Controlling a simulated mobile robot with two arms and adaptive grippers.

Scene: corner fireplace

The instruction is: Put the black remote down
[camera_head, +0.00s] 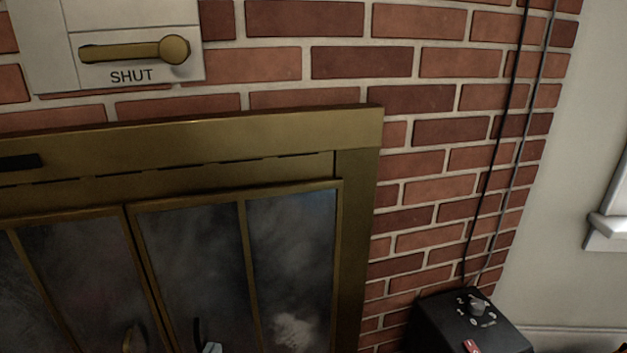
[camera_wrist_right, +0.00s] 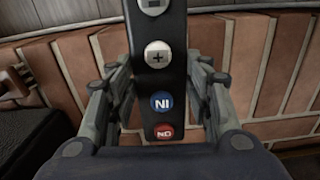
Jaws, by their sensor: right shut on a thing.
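The black remote (camera_wrist_right: 158,80) is in the right wrist view, running up the middle. It has grey minus and plus buttons, a blue button and a red button at its near end. My right gripper (camera_wrist_right: 157,92) is shut on it, with a grey finger on either side. The remote's far end is cut off by the top of that view. In the head view I cannot make out the remote or the right gripper. My left gripper is in neither view.
A brass-framed fireplace with glass doors (camera_head: 190,265) stands against a brick wall (camera_head: 425,135). A lever marked SHUT (camera_head: 130,50) is above it. A black box with a knob (camera_head: 430,325) stands at lower right, below two cables. Below the remote is a brick surface (camera_wrist_right: 265,75).

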